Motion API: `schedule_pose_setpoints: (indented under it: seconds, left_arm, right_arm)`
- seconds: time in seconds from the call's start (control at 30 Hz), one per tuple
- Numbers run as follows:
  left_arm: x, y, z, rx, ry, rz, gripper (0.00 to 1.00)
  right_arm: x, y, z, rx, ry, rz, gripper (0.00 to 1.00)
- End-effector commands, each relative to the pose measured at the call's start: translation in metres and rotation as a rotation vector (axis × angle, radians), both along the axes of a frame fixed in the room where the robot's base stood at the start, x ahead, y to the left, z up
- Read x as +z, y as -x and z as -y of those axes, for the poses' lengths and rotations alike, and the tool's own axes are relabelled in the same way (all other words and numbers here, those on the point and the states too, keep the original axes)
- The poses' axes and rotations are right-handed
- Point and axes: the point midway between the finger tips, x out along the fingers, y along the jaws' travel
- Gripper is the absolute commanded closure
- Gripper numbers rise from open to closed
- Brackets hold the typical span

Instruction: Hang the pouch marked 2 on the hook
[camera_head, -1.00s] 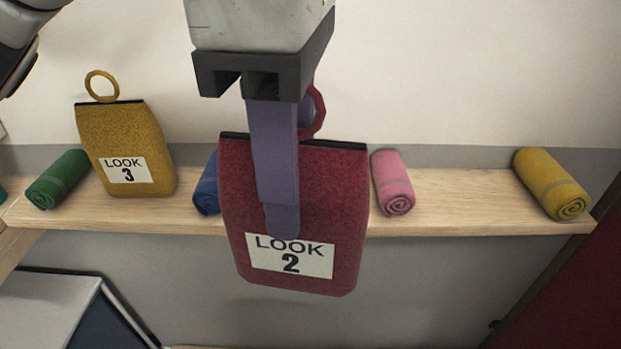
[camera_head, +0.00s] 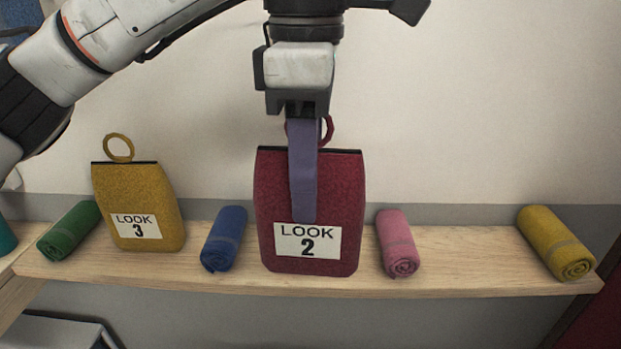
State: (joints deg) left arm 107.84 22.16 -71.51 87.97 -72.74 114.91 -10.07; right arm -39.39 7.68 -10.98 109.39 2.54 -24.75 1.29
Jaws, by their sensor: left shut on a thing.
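The dark red pouch marked 2 (camera_head: 340,195) is upright at the middle of the shelf, with its label facing me. Its red ring (camera_head: 327,130) sticks up behind the gripper and is partly hidden. My left gripper (camera_head: 303,213) points down from above and is shut on the pouch. One purple finger lies over its front; the other finger is hidden. I cannot tell whether the pouch's bottom touches the shelf. No hook shows. My right gripper is not in view.
A wooden shelf (camera_head: 470,275) runs along a pale wall. On it are a mustard pouch marked 3 (camera_head: 145,195) and green (camera_head: 70,230), blue (camera_head: 224,238), pink (camera_head: 398,243) and yellow (camera_head: 555,242) rolls. Bare shelf lies between the pink and yellow rolls.

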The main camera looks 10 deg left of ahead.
Motion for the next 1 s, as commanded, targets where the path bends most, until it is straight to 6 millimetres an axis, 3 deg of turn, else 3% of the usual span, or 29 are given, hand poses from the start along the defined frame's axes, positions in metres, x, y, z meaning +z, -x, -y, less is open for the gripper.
schedule_pose_setpoints:
  seconds: [0.2,0.43,0.53,1.0]
  left_arm:
    - [0.004,-0.052,-0.010,0.003,0.000,-0.002,1.00]
    - [0.001,-0.090,-0.018,0.001,0.000,-0.002,1.00]
    - [-0.018,-0.088,-0.018,-0.004,-0.002,-0.002,1.00]
    - [-0.061,-0.090,-0.019,0.000,-0.001,-0.001,1.00]
  right_arm:
    - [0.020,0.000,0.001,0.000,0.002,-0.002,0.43]
    - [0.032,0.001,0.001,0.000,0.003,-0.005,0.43]
    - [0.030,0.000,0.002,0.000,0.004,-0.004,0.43]
    - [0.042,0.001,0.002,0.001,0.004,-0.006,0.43]
